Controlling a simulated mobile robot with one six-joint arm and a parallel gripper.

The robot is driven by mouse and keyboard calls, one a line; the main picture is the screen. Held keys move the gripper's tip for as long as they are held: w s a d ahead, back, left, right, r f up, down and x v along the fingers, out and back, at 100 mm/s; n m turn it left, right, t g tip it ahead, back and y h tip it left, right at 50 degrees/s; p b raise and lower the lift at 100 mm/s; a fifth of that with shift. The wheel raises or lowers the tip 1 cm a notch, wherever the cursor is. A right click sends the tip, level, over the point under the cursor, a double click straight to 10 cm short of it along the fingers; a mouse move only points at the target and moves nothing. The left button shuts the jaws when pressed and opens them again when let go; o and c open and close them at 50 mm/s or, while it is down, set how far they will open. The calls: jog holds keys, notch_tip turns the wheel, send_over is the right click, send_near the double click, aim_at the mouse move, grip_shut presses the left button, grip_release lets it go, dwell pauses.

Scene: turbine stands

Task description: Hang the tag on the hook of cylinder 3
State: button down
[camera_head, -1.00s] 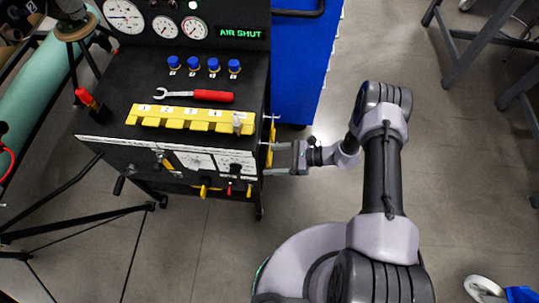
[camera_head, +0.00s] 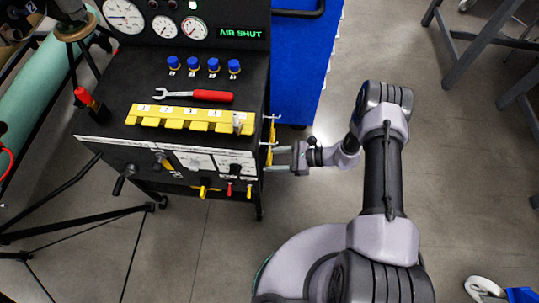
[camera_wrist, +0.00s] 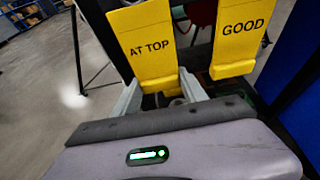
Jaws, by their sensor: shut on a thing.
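My gripper (camera_head: 277,159) is at the right side of the black console (camera_head: 110,95), with its fingers pointing left. Yellow tags hang on that side; one shows just above the fingers (camera_head: 271,134). In the wrist view, my gripper (camera_wrist: 159,86) is shut on the yellow tag reading "AT TOP" (camera_wrist: 143,30), which stands between its fingers. A second yellow tag, reading "GOOD" (camera_wrist: 237,40), hangs to its right, apart from the fingers.
A yellow numbered rack (camera_head: 190,117), a red-handled wrench (camera_head: 205,96) and several blue knobs (camera_head: 213,65) are on the console top. A blue cabinet (camera_head: 300,70) stands behind it. A teal cylinder (camera_head: 42,95) lies at far left.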

jog(key=shift+d, duration=0.4)
jog(key=shift+d, duration=0.35)
jog(key=shift+d+b, duration=0.35)
jog(key=shift+d, duration=0.05)
jog(key=shift+d, duration=0.3)
jog(key=shift+d, duration=0.15)
jog(key=shift+s+d+b, duration=0.15)
jog(key=shift+d+b, duration=0.55)
jog(key=shift+d, duration=1.2)
